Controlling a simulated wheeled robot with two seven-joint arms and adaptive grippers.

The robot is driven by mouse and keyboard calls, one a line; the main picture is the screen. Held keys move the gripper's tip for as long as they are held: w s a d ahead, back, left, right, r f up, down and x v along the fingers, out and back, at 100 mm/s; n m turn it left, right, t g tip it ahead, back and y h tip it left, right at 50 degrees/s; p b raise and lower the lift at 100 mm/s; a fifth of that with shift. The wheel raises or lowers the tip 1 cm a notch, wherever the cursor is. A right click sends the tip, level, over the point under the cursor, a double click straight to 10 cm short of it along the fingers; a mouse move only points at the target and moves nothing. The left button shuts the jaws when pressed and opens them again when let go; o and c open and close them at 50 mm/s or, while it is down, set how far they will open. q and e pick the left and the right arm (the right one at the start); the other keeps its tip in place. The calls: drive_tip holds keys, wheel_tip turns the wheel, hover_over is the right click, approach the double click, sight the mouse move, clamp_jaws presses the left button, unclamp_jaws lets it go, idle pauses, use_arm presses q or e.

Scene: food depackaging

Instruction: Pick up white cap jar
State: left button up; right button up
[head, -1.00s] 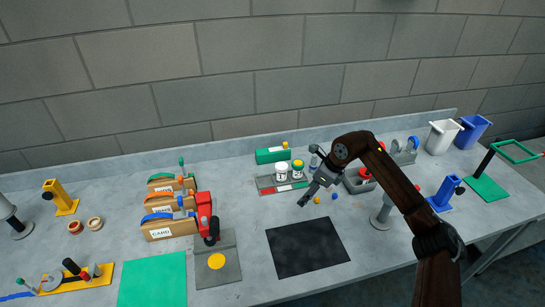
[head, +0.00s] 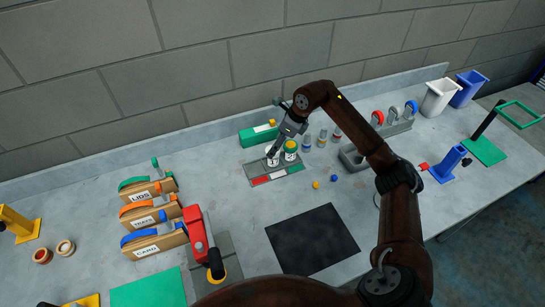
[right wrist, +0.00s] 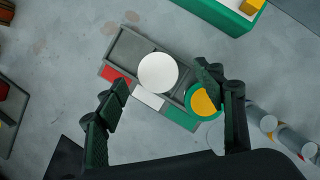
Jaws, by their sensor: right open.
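The white cap jar (head: 272,161) stands upright in a grey tray with red, white and green front labels (head: 261,181). Its round white lid (right wrist: 158,73) shows from above in the right wrist view. My right gripper (right wrist: 162,80) is open and points down over this jar, one finger on each side of the lid, in the picture. I cannot tell how far the fingertips are above it. In the head view the gripper (head: 275,150) partly covers the jar. My left gripper is not in view.
A jar with a green and yellow lid (head: 290,149) stands close on the right; the right finger overlaps it in the wrist view (right wrist: 206,101). A green box (head: 255,134) lies behind the tray. Small bottles (head: 321,138) stand to the right. A black mat (head: 312,240) lies clear in front.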

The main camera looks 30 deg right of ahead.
drive_tip(key=shift+x, duration=2.25)
drive_tip(key=shift+s+a, duration=0.1)
drive_tip(key=shift+s, duration=0.05)
drive_tip(key=c, duration=1.3)
